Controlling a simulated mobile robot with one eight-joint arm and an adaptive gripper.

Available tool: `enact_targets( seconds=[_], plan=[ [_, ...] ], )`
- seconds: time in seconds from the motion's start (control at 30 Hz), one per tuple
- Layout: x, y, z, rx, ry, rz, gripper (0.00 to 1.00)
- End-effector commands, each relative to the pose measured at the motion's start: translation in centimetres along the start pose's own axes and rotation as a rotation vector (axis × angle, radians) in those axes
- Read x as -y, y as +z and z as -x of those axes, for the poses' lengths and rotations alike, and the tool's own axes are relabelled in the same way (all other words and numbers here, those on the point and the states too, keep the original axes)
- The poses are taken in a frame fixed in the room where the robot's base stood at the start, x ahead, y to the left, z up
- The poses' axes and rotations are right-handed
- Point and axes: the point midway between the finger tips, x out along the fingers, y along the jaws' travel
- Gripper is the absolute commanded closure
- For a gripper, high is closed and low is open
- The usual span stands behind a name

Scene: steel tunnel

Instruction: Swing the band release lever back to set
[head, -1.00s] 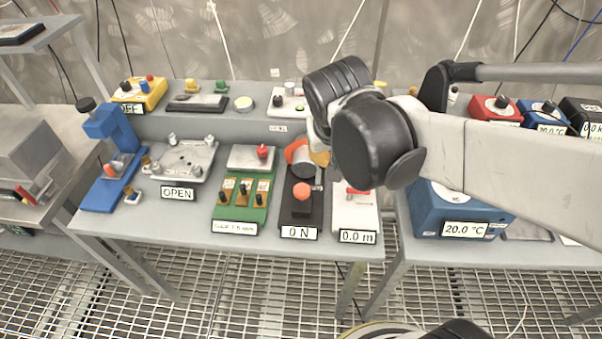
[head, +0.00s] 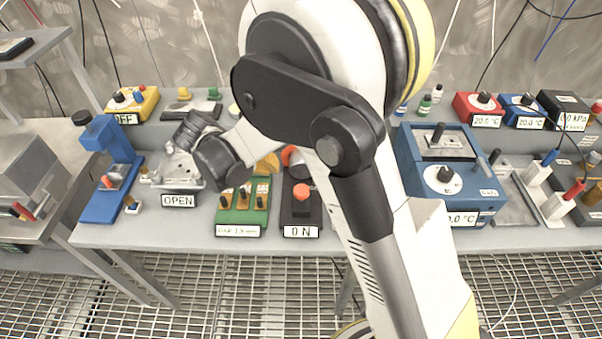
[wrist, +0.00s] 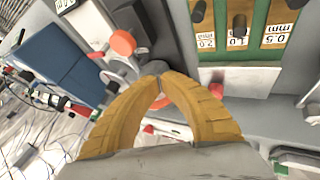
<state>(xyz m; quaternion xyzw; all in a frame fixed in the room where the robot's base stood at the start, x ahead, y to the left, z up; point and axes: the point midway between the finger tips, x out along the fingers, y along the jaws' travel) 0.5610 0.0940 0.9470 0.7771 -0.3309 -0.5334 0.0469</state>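No part is labelled as the band release lever, and I cannot tell for certain which one it is. A black unit marked 0 N (head: 300,215) stands on the bench with an orange round knob (head: 301,191). An orange disc (wrist: 122,42) on a grey fitting shows in the wrist view, beside my fingertips. In the head view my gripper (head: 268,163) is partly hidden by my wrist, above the back of the green unit.
The green unit (head: 242,213) with several black switches stands left of the black unit; its panel (wrist: 240,30) shows upside down in the wrist view. The OPEN fixture (head: 178,200) and blue press (head: 110,165) stand further left. A blue box (head: 450,175) is right of my arm.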

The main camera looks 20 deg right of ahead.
Motion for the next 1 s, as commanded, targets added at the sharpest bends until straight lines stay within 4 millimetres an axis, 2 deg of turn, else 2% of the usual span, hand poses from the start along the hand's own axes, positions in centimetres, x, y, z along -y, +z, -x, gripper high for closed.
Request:
enact_targets(
  seconds=[0.27, 0.37, 0.47, 0.87, 1.0],
  plan=[
    [0.0, 0.0, -0.1, 0.0, -0.001, 0.0, 1.0],
    [0.0, 0.0, -0.7, 0.001, 0.0, 0.0, 1.0],
    [0.0, 0.1, -2.1, 0.002, 0.001, -0.001, 1.0],
    [0.1, 0.1, -10.5, 0.001, 0.0, -0.001, 1.0],
    [-2.0, 0.1, -11.3, 0.001, 0.0, -0.001, 1.0]
  ],
)
